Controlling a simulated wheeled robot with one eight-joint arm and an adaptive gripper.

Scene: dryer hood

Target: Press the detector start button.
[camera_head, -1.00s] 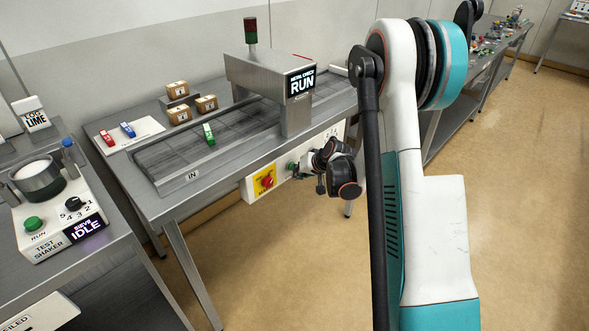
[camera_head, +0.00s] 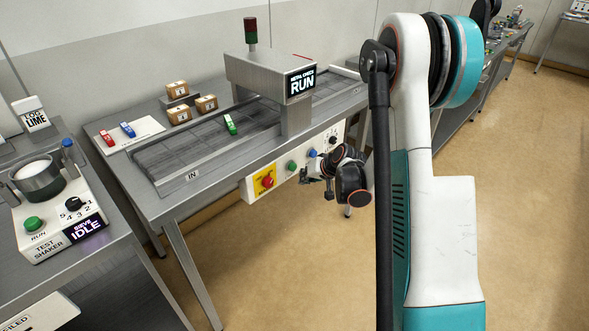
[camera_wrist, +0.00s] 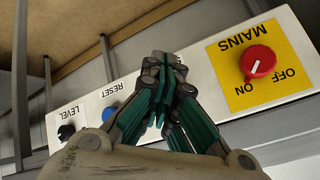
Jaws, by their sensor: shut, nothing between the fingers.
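The metal check detector (camera_head: 270,75) stands over a conveyor belt, and its display (camera_head: 300,84) reads RUN. On its white front panel are the red MAINS knob (camera_head: 267,182) on a yellow plate, a green button (camera_head: 292,165) and a blue button (camera_head: 312,153). My gripper (camera_head: 306,173) is shut and empty, just in front of the panel below the green button. In the wrist view my shut fingers (camera_wrist: 163,62) lie between the MAINS knob (camera_wrist: 257,62) and the blue RESET button (camera_wrist: 109,114), and the green button is hidden behind them.
A green block (camera_head: 230,124) is on the belt. Red and blue blocks lie on a white sheet (camera_head: 141,129), with several brown boxes (camera_head: 180,116) nearby. A test shaker (camera_head: 60,215) showing IDLE is at left. Floor to the right is open.

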